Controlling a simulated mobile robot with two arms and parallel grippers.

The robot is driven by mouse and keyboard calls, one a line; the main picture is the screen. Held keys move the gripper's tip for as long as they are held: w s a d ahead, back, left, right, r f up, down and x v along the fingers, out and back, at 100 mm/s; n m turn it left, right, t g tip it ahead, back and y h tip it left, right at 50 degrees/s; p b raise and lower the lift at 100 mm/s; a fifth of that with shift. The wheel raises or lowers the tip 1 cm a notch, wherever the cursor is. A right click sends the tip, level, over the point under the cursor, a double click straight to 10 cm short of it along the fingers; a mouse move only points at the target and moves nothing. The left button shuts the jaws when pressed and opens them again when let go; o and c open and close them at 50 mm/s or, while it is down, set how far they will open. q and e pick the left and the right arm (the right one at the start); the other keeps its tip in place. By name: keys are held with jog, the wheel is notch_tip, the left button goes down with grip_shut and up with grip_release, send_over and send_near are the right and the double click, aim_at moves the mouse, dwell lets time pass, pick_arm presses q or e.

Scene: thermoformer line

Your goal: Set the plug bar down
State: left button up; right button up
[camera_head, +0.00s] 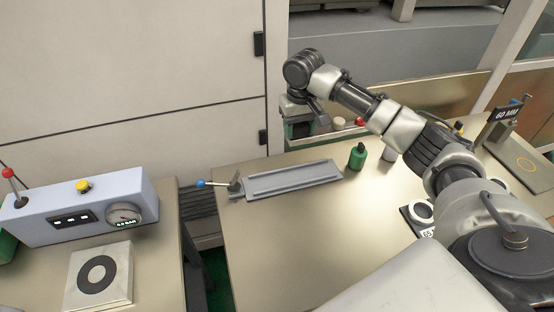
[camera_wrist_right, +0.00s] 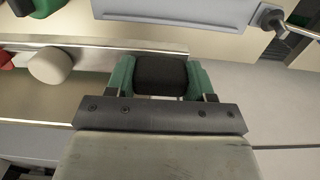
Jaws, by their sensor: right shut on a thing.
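My right gripper (camera_head: 300,118) is at the back, beyond the far edge of the table, with its arm reaching in from the right. In the right wrist view its green-padded fingers (camera_wrist_right: 161,80) are shut on a dark block (camera_wrist_right: 160,72), which I take to be the plug bar; only a short dark part shows. It appears held above the floor gap, apart from the table. A long grey grooved tray (camera_head: 292,178) lies on the table, with a clamp (camera_head: 236,185) and blue-tipped lever at its left end. My left gripper is not in view.
A green bottle (camera_head: 357,157) stands right of the tray. A blue-grey control box (camera_head: 80,211) and a plate with a black ring (camera_head: 97,274) are on the left bench. The table's front middle is clear.

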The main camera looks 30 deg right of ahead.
jog(key=shift+w+a, duration=0.15)
jog(key=shift+a, duration=0.05)
jog(key=a+f, duration=0.1)
jog(key=a, duration=0.2)
jog(key=a+f, duration=0.2)
jog(key=a, duration=0.1)
jog(key=a+f+p, duration=0.1)
jog(key=a+f, duration=0.1)
jog(key=a, duration=0.2)
jog(key=shift+s+f, duration=0.25)
jog(key=shift+s, duration=0.15)
jog(key=shift+a+f, duration=0.45)
jog(key=shift+a, duration=0.2)
jog(key=shift+f, duration=0.35)
notch_tip(320, 180, down, 3)
jog(key=shift+r, duration=0.2)
jog(key=shift+f, duration=0.3)
pick_arm(q)
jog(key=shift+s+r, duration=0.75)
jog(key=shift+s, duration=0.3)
jog(key=shift+p, duration=0.3)
pick_arm(e)
jog(key=shift+f, duration=0.1)
